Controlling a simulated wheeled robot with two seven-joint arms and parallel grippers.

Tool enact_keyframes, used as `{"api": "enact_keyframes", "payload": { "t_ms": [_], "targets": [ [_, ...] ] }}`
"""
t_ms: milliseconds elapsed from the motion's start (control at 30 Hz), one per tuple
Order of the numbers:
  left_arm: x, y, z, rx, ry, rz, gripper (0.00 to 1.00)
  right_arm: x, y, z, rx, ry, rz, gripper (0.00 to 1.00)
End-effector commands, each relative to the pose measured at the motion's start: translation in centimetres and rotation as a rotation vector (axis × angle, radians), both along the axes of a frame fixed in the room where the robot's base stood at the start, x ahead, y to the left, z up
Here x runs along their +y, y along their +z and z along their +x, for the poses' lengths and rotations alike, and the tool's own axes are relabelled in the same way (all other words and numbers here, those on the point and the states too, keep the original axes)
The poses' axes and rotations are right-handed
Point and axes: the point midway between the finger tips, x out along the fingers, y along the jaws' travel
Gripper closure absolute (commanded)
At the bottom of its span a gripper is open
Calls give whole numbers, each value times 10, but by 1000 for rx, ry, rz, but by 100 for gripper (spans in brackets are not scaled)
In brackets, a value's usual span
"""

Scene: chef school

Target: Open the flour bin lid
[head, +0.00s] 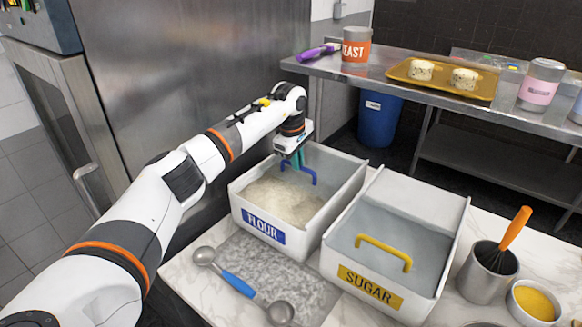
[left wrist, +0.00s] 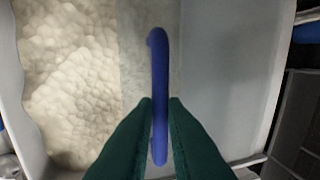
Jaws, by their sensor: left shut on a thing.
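The white flour bin (head: 297,242) stands on the counter with a blue FLOUR label on its front. Pale flour (head: 275,199) shows uncovered in its front part. The grey lid (left wrist: 215,80) lies toward the back of the bin, with the flour to its left in the left wrist view. Its blue handle (head: 313,174) also shows in the left wrist view (left wrist: 158,60). My left gripper (head: 298,160) reaches down over the bin's back part, its green fingers shut on the handle. The fingers hide part of the handle. My right gripper is out of view.
The sugar bin (head: 452,250) with a yellow handle stands close on the right. A blue-handled measuring spoon (head: 239,284) lies in front. A steel table (head: 395,92) is behind; a steel appliance (head: 165,100) is at left.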

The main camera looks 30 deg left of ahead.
Motion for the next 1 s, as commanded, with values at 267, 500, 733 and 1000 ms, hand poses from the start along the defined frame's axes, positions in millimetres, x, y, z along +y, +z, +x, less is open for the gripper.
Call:
{"api": "enact_keyframes", "payload": {
  "t_ms": [267,500,733,1000],
  "targets": [
    [-2,0,22,-2,1,0,100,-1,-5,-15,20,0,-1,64],
    [-2,0,27,-1,0,1,100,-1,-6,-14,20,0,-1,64],
    [-2,0,27,-1,-1,1,100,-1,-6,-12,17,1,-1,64],
    [-2,0,27,-1,0,1,67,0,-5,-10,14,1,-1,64]
  ]
}}
